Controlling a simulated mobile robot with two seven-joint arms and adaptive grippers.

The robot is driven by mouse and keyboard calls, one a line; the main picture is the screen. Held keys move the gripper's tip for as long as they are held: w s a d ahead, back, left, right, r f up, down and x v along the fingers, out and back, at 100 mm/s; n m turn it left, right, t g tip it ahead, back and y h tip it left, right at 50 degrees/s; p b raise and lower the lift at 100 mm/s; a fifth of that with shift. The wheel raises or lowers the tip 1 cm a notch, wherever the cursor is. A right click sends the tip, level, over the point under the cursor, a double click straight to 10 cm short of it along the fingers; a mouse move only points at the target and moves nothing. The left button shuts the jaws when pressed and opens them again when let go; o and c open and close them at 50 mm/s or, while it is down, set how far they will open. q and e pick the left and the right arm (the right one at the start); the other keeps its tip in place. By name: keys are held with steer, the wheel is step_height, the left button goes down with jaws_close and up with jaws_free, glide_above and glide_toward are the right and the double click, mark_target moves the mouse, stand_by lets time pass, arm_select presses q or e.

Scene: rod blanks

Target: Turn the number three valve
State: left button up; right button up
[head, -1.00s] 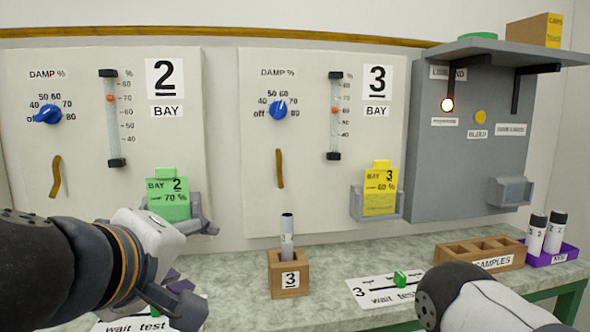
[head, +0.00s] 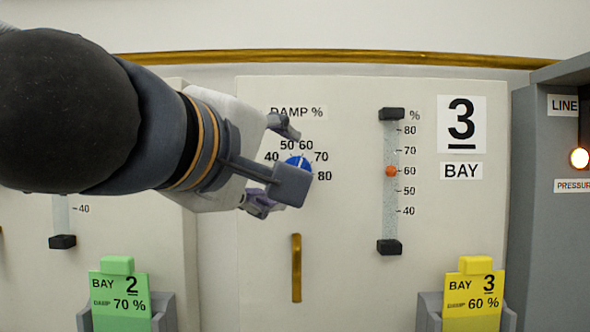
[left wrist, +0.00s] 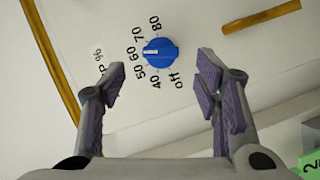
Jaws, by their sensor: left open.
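The blue bay 3 damper knob (head: 297,163) sits on the panel under the DAMP % label, partly hidden by my left gripper. It also shows in the left wrist view (left wrist: 164,50), where its white mark points at about 60. My left gripper (head: 280,167) is open in front of the knob. In the left wrist view its fingers (left wrist: 158,78) stand apart, with the knob beyond their tips and between them, apparently untouched. The yellow bay 3 card (head: 472,300) reads damp 60 %. My right gripper is out of view.
The bay 3 gauge (head: 390,185) has its orange float (head: 391,171) near 60. A brown handle (head: 296,268) is below the knob. The green bay 2 card (head: 120,298) is lower left. A grey cabinet (head: 540,210) borders the panel at right.

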arm_select(q)
steer(key=x, duration=0.6)
steer(key=c, duration=1.1)
steer(key=shift+c, duration=0.2)
steer(key=shift+f, duration=0.1)
steer(key=shift+d+f+n+t+y, duration=0.15)
steer(key=shift+n+t+y, duration=1.05)
steer(key=shift+n, duration=3.6)
steer(key=shift+d+f+n+t+y, duration=0.15)
steer(key=shift+n+t+y, duration=1.1)
steer(key=shift+n, duration=3.55)
steer(key=shift+f+n+t+y, duration=0.1)
steer(key=shift+n+t+y, duration=1.1)
steer(key=shift+n, duration=3.6)
steer(key=shift+y, duration=0.35)
